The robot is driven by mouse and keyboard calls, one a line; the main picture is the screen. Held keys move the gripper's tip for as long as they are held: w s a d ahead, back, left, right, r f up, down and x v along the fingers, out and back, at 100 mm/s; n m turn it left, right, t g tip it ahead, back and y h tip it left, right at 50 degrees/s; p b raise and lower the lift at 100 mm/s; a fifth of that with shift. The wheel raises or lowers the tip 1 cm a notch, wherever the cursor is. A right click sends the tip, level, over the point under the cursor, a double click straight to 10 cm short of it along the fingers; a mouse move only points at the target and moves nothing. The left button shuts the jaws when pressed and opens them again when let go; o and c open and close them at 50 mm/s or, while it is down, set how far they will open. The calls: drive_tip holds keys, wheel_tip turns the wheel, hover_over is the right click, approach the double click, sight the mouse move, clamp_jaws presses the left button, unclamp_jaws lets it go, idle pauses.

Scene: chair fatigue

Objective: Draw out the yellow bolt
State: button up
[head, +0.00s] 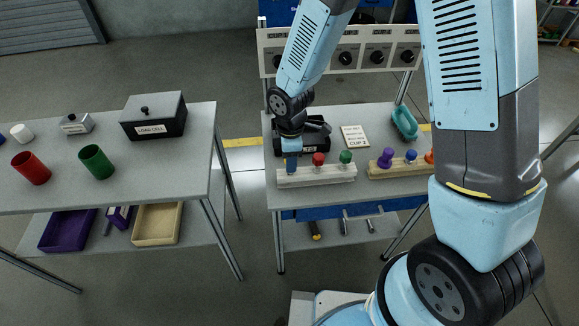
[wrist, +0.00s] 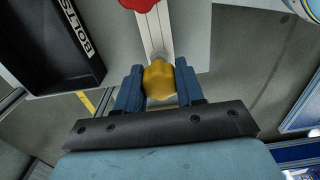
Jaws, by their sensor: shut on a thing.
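My gripper (wrist: 160,88) is shut on the yellow bolt (wrist: 159,80), with one blue finger on each side of its head. The bolt is at the near end of the pale rack (wrist: 153,38) in the wrist view. In the head view my gripper (head: 291,163) is pointed down at the left end of that rack (head: 325,176) and hides the yellow bolt. The shank is hidden, so I cannot tell how deep it sits. A red bolt (head: 319,159) and a green bolt (head: 345,156) stand in the same rack.
A black tray marked BOLTS (wrist: 58,42) lies beside the rack. A wooden rack (head: 385,172) with purple, blue and orange bolts stands to the right. Behind are a white card (head: 355,136) and a teal object (head: 404,123). A separate table (head: 150,185) is at left.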

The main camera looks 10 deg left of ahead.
drive_tip(key=shift+r, duration=0.25)
drive_tip(key=shift+r, duration=0.7)
drive_tip(key=shift+r, duration=0.35)
drive_tip(key=shift+r, duration=0.35)
drive_tip(key=shift+r, duration=0.45)
drive_tip(key=shift+r, duration=2)
drive_tip(key=shift+s, duration=0.1)
